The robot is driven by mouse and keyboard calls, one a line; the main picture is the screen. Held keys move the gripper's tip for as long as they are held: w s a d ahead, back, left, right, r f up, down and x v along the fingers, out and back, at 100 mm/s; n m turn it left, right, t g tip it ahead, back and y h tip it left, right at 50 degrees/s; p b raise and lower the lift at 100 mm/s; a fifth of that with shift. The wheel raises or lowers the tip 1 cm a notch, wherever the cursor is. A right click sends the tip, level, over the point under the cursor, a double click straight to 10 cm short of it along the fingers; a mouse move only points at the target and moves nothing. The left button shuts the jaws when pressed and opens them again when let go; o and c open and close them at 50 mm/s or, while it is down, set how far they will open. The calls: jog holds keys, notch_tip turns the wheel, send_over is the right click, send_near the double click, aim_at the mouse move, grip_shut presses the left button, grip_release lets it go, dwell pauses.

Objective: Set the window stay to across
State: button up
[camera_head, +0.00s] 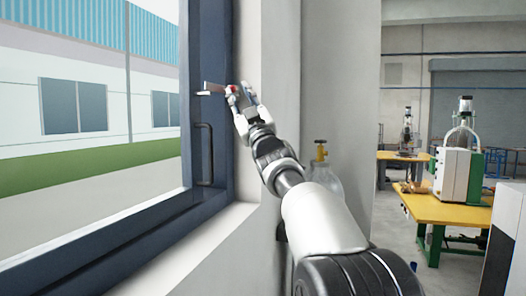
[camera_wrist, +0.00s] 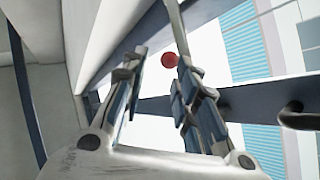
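The window stay (camera_head: 213,88) is a light metal bar on the upper part of the dark blue window frame. A small red knob (camera_head: 232,89) shows at its right, close to my fingertips. In the wrist view the red knob (camera_wrist: 170,60) lies just past and between the fingertips, nearer the right finger. A grey bar (camera_wrist: 177,25) runs from the top edge down behind that finger. My gripper (camera_head: 240,97) is open, with a clear gap between the fingers in the wrist view (camera_wrist: 160,62). I cannot tell whether a finger touches the knob or the bar.
A dark pull handle (camera_head: 208,155) sits on the window frame (camera_head: 219,120) below the stay. The pale wall and sill (camera_head: 215,235) lie close beside my arm. A gas cylinder (camera_head: 323,170) stands behind the arm. Yellow tables (camera_head: 445,211) with machines are far right.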

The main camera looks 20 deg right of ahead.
jog(key=b+v, duration=0.2)
jog(key=v, duration=1.4)
jog(key=shift+w+d+f, duration=0.3)
jog(key=shift+w+f, duration=0.05)
jog(key=shift+w, duration=0.1)
dwell(0.5)
jog(key=v, duration=1.2)
